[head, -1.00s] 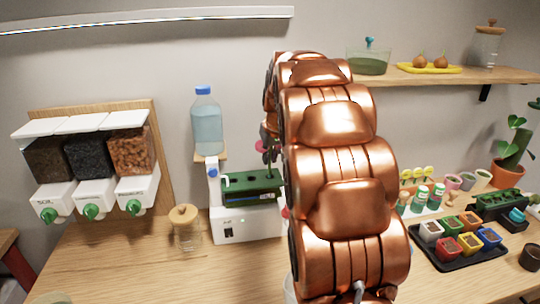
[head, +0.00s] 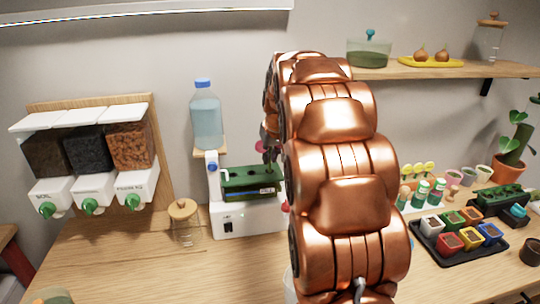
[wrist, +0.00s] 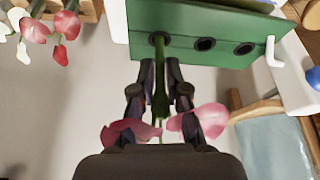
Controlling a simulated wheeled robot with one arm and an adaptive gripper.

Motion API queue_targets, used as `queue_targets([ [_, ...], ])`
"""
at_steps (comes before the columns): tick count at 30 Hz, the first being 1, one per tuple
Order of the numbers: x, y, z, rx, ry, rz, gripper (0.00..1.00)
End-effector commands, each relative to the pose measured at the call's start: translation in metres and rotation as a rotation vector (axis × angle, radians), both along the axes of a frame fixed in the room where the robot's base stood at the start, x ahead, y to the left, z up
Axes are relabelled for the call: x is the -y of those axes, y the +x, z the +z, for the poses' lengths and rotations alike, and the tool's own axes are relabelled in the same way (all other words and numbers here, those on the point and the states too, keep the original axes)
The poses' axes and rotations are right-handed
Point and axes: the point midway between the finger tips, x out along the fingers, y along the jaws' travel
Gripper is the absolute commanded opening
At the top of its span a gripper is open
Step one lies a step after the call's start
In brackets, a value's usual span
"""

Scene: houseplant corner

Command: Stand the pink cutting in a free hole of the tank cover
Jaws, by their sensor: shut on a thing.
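The pink cutting (wrist: 120,131) has pink leaves and a dark green stem. My gripper (wrist: 160,93) is shut on its stem, with the leaves around the fingers. The green tank cover (wrist: 190,19) shows a row of round dark holes in the wrist view. The stem's end meets the leftmost visible hole there; how deep it sits I cannot tell. Two other holes beside it look empty. In the head view the tank cover (head: 235,182) sits on a white unit (head: 235,224). My gripper (head: 268,148) is just above its right part, mostly hidden by my arm.
A water bottle (head: 206,118) stands at the tank's back left, and a white hooked tube (wrist: 272,52) rises at the cover's edge. Other pink blooms (wrist: 66,25) hang near a wooden holder. A glass jar (head: 185,224) stands left; a black tray (head: 460,258) of pots lies right.

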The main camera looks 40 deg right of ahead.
Motion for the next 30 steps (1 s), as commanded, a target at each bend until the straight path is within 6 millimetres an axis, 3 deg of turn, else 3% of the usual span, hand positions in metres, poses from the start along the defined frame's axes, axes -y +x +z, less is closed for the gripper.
queue_targets([
  [14,-0.0001,0.0001,-0.0015,0.000,0.000,0.000,0.00],
  [15,-0.0001,0.0001,-0.0016,0.000,0.000,0.000,0.17],
  [22,-0.0001,0.0001,-0.0016,0.000,0.000,0.000,0.41],
  [30,-0.0001,0.0001,-0.0016,0.000,0.000,0.000,0.46],
])
